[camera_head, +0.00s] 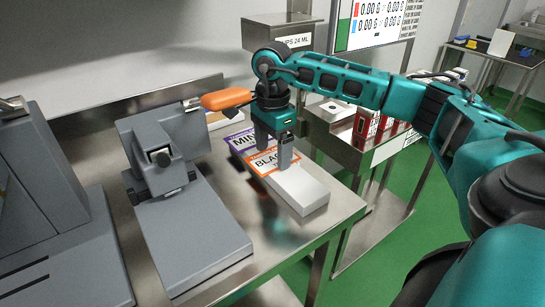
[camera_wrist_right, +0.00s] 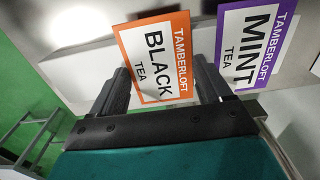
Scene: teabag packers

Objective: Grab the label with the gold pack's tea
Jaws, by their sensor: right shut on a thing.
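The orange-bordered "Tamberloft Black Tea" label (camera_head: 263,161) is at the white block (camera_head: 301,190) on the steel table. In the right wrist view the label (camera_wrist_right: 155,58) lies between the two dark fingers of my right gripper (camera_wrist_right: 162,80). My right gripper (camera_head: 273,151) points down from above and is shut on this label. The purple-bordered "Mint Tea" label (camera_head: 240,138) is just behind it; it also shows to the right in the right wrist view (camera_wrist_right: 252,45). I cannot make out a gold pack. My left gripper is not in view.
A grey press-like machine (camera_head: 205,235) with an orange handle (camera_head: 226,98) stands left of the labels, its handle close to my right gripper. Red boxes (camera_head: 365,125) stand on the side table at right. The steel table's edge (camera_head: 340,220) is near the white block.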

